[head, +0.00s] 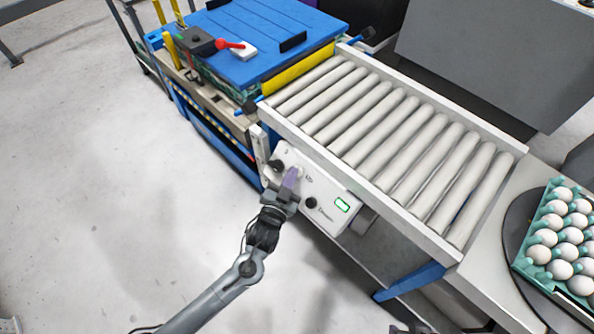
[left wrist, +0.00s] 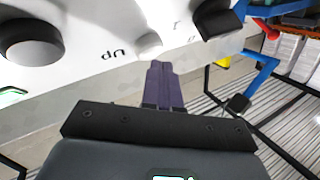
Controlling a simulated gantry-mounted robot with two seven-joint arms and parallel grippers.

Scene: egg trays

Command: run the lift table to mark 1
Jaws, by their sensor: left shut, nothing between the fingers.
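The white control panel (head: 325,208) hangs on the near side of the roller conveyor. It bears the words Up and Down, a black button (head: 311,203) by Down, a black knob (head: 275,165) and a small green-lit display (head: 342,204). My left gripper (head: 290,179) is shut and empty at the panel, close to Up. In the left wrist view, its purple fingers (left wrist: 164,72) point at a pale round button (left wrist: 149,43) beside Up; I cannot tell if they touch it. What looks like the lift table's blue deck (head: 262,38) is at the back left.
The roller conveyor (head: 500,142) runs from the blue deck towards the lower right. A green tray of white eggs (head: 536,272) rests on a dark round plate (head: 508,240) at the right. A red-handled device (head: 230,45) lies on the deck's left side. The floor (head: 110,200) at left is clear.

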